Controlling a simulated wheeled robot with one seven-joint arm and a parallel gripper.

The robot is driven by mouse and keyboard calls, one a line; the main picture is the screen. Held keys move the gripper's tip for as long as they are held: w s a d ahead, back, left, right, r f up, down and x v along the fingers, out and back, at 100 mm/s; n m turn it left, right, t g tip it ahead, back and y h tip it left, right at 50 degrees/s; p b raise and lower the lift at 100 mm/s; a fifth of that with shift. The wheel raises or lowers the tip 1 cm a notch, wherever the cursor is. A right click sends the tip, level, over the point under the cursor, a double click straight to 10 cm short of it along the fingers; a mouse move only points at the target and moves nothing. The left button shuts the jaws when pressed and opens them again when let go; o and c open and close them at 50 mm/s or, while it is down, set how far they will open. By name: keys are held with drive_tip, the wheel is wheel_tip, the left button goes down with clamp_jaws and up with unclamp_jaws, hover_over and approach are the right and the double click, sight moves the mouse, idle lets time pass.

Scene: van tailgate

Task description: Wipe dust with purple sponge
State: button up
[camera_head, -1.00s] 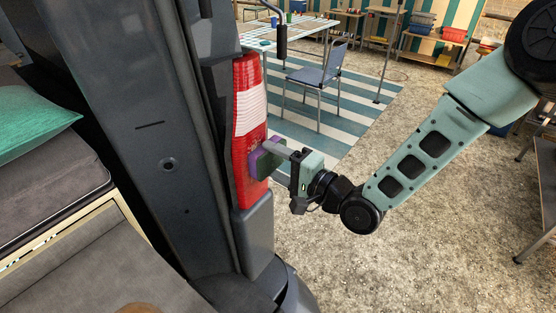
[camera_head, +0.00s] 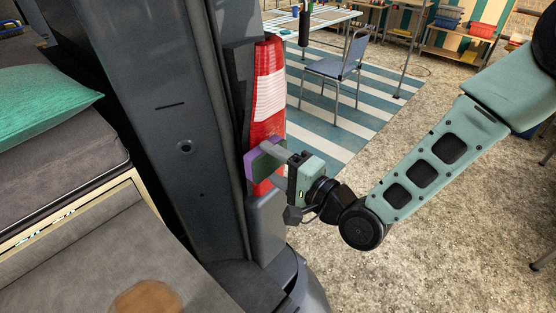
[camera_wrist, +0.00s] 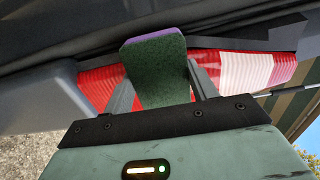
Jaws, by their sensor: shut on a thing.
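The sponge (camera_head: 253,165), purple on one face and green on the other, is upright in front of the lower part of the red and white tail light. It also shows in the wrist view (camera_wrist: 157,72), its green face towards the camera and a purple edge on top. My gripper (camera_head: 272,157) is shut on the sponge, with one finger on each side (camera_wrist: 162,85). I cannot tell whether the sponge touches the van. A brown, soft-edged round patch (camera_head: 147,299), which looks like dust, lies on the grey surface at the bottom of the head view.
The dark van pillar (camera_head: 178,120) with the tail light (camera_head: 270,85) stands between my gripper and the grey surface (camera_head: 75,250). A green pillow (camera_head: 45,100) lies on a grey cushion at left. A blue chair (camera_head: 335,68) stands on a striped rug behind.

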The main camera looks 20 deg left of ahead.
sight(282, 134)
drive_tip(key=shift+w+d+r, duration=0.25)
drive_tip(key=shift+w+d, duration=0.2)
drive_tip(key=shift+w, duration=0.65)
drive_tip(key=shift+w+d+r, duration=0.3)
drive_tip(key=shift+w+d, duration=0.15)
drive_tip(key=shift+w, duration=0.6)
drive_tip(key=shift+w+d+r, duration=0.25)
drive_tip(key=shift+w+d, duration=0.2)
drive_tip(key=shift+w, duration=0.65)
drive_tip(key=v, duration=0.6)
drive_tip(key=shift+v, duration=1.55)
